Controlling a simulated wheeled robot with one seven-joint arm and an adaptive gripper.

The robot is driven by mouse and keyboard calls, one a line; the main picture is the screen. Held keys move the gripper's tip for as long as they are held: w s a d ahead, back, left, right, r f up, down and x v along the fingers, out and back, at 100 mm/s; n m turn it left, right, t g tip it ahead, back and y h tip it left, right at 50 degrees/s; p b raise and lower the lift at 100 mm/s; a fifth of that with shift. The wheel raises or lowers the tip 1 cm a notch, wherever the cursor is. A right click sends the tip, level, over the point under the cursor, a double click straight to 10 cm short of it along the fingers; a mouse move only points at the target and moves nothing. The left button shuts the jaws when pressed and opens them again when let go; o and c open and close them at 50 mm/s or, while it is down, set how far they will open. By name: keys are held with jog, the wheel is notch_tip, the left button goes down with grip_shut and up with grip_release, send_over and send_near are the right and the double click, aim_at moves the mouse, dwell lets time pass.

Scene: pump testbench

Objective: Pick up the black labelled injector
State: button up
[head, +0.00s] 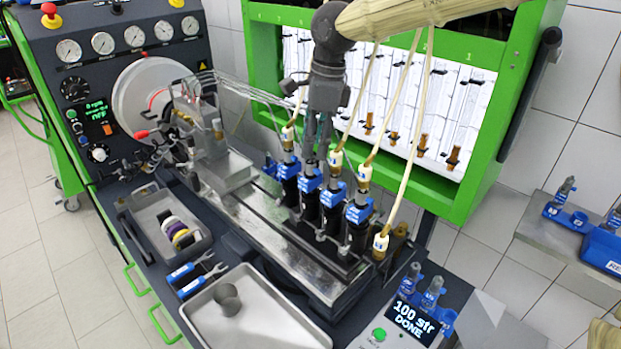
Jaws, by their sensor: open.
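Several black injectors with blue clamps stand in a row on the metal rail (255,228): the leftmost (290,190), the second (309,205), the third (332,215) and the rightmost (356,236). I cannot read a label on any of them, so I cannot tell which is the labelled one. My gripper (317,145) is open and points down from above, over the top of the second injector. The fingers hide part of that injector's upper end, and I cannot tell whether they touch it.
Pale hoses (398,110) hang close around my gripper; one loose end (380,243) hangs right of the row. A small screen (412,318) reads "100 str DONE". Blue holders with grey parts (432,290) stand beside it. A metal tray (290,325) holds a cup (228,300).

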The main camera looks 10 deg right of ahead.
aim_at(313, 156)
jog(key=shift+w+a+f+p, duration=0.15)
jog(key=shift+f+p, duration=0.4)
jog(key=shift+f, duration=0.7)
jog(key=shift+s+a+f+p, duration=0.15)
jog(key=shift+f+p, duration=0.35)
jog(key=shift+f, duration=0.7)
jog(key=shift+w, duration=0.1)
grip_shut()
